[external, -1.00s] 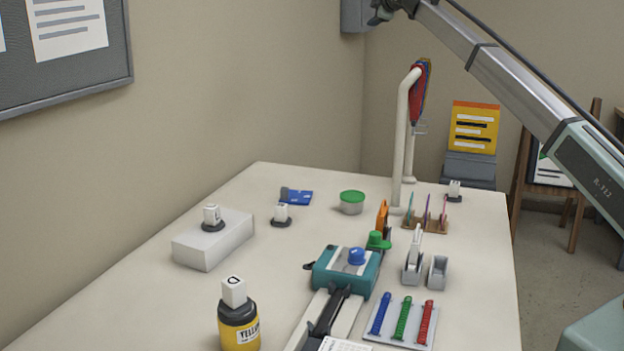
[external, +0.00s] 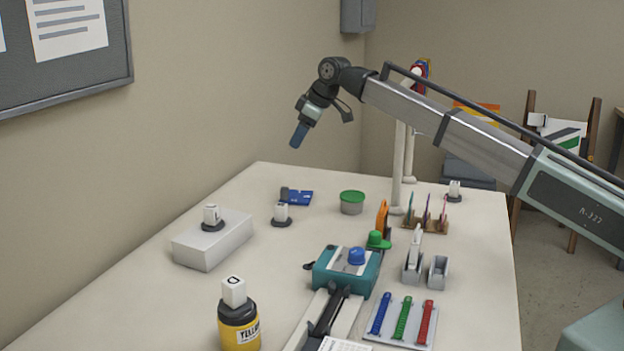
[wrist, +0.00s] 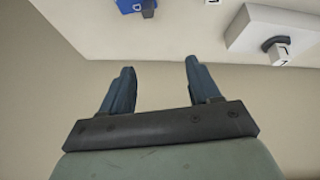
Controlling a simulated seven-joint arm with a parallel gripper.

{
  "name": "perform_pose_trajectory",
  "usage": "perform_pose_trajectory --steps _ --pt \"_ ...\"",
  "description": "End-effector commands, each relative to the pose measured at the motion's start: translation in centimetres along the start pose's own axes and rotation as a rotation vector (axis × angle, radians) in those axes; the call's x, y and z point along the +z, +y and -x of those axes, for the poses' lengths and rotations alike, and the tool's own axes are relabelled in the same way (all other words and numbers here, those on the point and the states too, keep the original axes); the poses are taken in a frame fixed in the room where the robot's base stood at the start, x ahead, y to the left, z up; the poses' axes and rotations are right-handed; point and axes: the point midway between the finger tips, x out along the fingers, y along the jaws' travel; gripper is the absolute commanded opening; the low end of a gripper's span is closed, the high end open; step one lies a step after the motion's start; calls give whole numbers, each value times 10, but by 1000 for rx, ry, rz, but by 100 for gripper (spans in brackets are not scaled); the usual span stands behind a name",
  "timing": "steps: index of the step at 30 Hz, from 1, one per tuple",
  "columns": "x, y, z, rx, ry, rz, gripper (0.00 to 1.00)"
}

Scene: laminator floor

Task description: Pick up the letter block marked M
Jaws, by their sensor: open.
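My gripper (external: 299,134) is open and empty, high above the back left of the table; its two blue fingers (wrist: 160,88) show in the wrist view. White letter blocks stand in several places: one on a white box (external: 212,214), one on the table behind it (external: 281,211), one at the far back right (external: 454,188), and one on the yellow bottle (external: 234,291). The bottle block's top mark looks like a D. The box block also shows in the wrist view (wrist: 279,53), its dark mark unclear. I cannot make out an M on any block.
The white box (external: 220,243) stands at the left, the yellow bottle (external: 240,335) at the front. A green-lidded tub (external: 352,203), teal laminator (external: 340,275), white stand (external: 399,165), pen holder (external: 425,224) and tray of coloured strips (external: 395,335) take up the middle and right.

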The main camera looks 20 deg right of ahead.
Motion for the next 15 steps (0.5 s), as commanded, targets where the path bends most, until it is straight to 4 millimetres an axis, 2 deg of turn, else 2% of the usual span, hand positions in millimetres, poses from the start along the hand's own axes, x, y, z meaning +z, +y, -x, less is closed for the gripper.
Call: perform_pose_trajectory --steps 1,3,6,11,15 --pt "13 -30 -9 -39 -25 -19 62" --pt "22 -58 -18 -79 -57 -47 62" --pt "31 -82 -25 -115 -88 -74 62" --pt "36 -96 -37 -133 -107 -88 62" --pt "38 -98 -58 -133 -108 -88 62"
